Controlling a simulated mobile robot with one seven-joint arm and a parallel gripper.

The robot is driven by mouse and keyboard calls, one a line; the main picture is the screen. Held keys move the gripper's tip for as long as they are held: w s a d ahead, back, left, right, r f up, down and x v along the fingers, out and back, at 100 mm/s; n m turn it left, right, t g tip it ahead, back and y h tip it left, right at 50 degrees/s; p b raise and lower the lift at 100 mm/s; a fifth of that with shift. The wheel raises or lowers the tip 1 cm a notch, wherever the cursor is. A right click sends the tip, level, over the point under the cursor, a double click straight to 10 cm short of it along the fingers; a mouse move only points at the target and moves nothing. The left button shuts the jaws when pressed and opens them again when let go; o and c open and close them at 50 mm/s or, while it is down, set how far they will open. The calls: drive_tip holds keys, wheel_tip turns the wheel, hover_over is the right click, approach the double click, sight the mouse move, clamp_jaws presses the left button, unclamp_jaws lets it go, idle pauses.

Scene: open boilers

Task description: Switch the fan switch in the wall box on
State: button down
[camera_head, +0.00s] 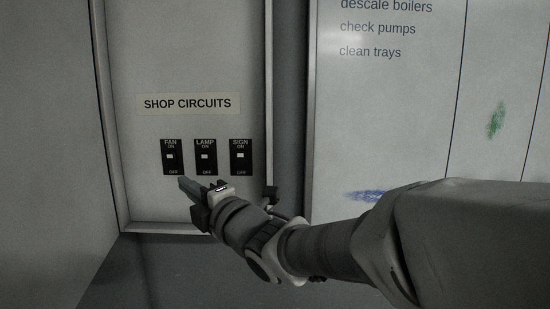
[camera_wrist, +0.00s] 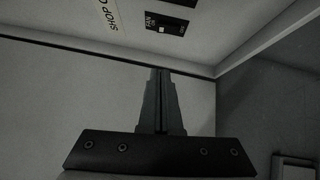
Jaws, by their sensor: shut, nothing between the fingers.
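The wall box (camera_head: 185,60) has a pale panel in a grey frame, with a "SHOP CIRCUITS" label (camera_head: 188,104). The fan switch (camera_head: 170,165) is the leftmost of three black plates, marked ON above and OFF below. Its small white toggle sits between the marks, a little nearer ON in the picture. The fan switch also shows at the top of the wrist view (camera_wrist: 174,23), turned sideways. My gripper (camera_head: 182,181) is shut and empty, its tips just below and right of the fan switch in the head view. The wrist view shows the fingers together (camera_wrist: 160,71); contact cannot be told.
The lamp switch (camera_head: 205,165) and sign switch (camera_head: 240,165) stand to the right, their white toggles at the same height as the fan's. A whiteboard (camera_head: 400,110) with writing hangs right of the box. A plain wall (camera_head: 50,130) rises at the left.

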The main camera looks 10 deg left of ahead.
drive_tip(key=p, duration=0.3)
approach(166, 157)
drive_tip(key=a, duration=0.4)
drive_tip(key=shift+w+a+r+p, duration=0.2)
drive_tip(key=shift+w+p, duration=0.25)
drive_tip(key=shift+w, duration=0.15)
drive_tip(key=shift+w+a+r+p, duration=0.2)
drive_tip(key=shift+w+p, duration=0.2)
drive_tip(key=shift+w, duration=0.75)
drive_tip(key=shift+w+r+p, duration=0.1)
drive_tip(key=shift+r+p, duration=0.15)
drive_tip(key=shift+p, duration=0.25)
drive_tip(key=shift+w+m+h, duration=0.15)
drive_tip(key=shift+m+h, duration=0.15)
drive_tip(key=shift+h, duration=0.1)
drive_tip(key=shift+f, duration=0.1)
drive_tip(key=shift+s+f, duration=0.1)
drive_tip(key=shift+s, duration=0.1)
